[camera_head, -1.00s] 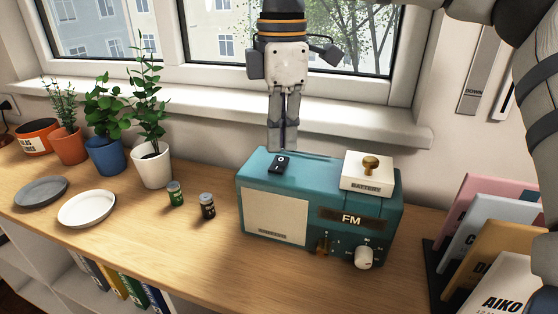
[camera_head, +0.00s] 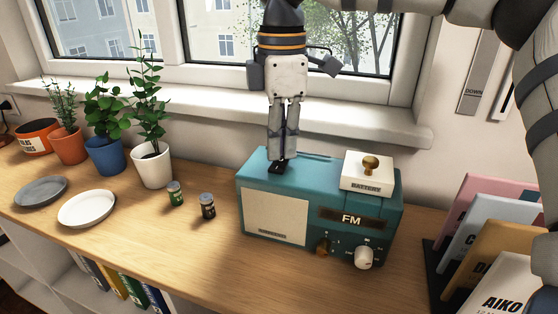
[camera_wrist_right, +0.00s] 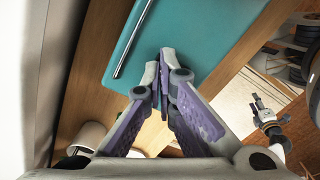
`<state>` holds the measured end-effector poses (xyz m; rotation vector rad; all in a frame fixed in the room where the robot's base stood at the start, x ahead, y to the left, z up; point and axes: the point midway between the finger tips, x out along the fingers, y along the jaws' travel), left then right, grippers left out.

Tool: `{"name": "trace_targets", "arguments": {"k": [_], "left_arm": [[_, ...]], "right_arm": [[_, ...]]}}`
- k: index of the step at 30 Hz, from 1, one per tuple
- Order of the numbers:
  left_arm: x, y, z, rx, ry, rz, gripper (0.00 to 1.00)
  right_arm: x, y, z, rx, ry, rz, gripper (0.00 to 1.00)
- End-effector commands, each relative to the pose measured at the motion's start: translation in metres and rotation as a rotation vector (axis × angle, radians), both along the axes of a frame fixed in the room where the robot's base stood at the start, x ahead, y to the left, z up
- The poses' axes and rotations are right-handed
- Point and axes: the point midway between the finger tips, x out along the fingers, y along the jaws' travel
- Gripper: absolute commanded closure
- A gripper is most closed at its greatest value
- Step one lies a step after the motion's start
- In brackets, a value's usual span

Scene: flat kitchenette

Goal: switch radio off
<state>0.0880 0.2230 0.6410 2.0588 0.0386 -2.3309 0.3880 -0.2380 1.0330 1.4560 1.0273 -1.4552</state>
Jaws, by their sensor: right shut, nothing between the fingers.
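The teal radio (camera_head: 318,192) stands on the wooden counter, with a pale speaker panel, an FM label and a white knob (camera_head: 364,257) on its front. The black rocker switch (camera_head: 277,169) is on the left part of its top, mostly covered by my right gripper (camera_head: 281,158). That gripper is shut and empty, pointing down, its fingertips at the switch; I cannot tell how firmly they touch. In the right wrist view the shut fingers (camera_wrist_right: 162,70) are over the teal radio top (camera_wrist_right: 190,40); the switch is hidden there.
A white battery box (camera_head: 366,172) with a brass knob sits on the radio's right top. Two small jars (camera_head: 207,206) stand left of the radio, then plates (camera_head: 87,208) and potted plants (camera_head: 152,166). Books (camera_head: 487,243) stand at right. The window sill (camera_head: 220,108) is behind.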

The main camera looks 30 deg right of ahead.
Motion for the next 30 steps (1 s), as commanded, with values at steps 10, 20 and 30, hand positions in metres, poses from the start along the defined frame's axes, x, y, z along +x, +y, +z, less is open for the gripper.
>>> {"name": "trace_targets", "arguments": {"k": [10, 20, 30], "left_arm": [[0.0, 0.0, 0.0, 0.0, 0.0, 0.0, 0.6], [0.0, 0.0, 0.0, 0.0, 0.001, 0.0, 0.6], [0.0, 0.0, 0.0, 0.0, 0.0, 0.0, 0.6]], "right_arm": [[0.0, 0.0, -0.005, 0.0, 0.001, 0.0, 1.0], [0.0, 0.0, -0.001, -0.001, 0.001, -0.001, 1.0], [0.0, 0.0, 0.035, 0.0, -0.001, -0.001, 1.0]]}}
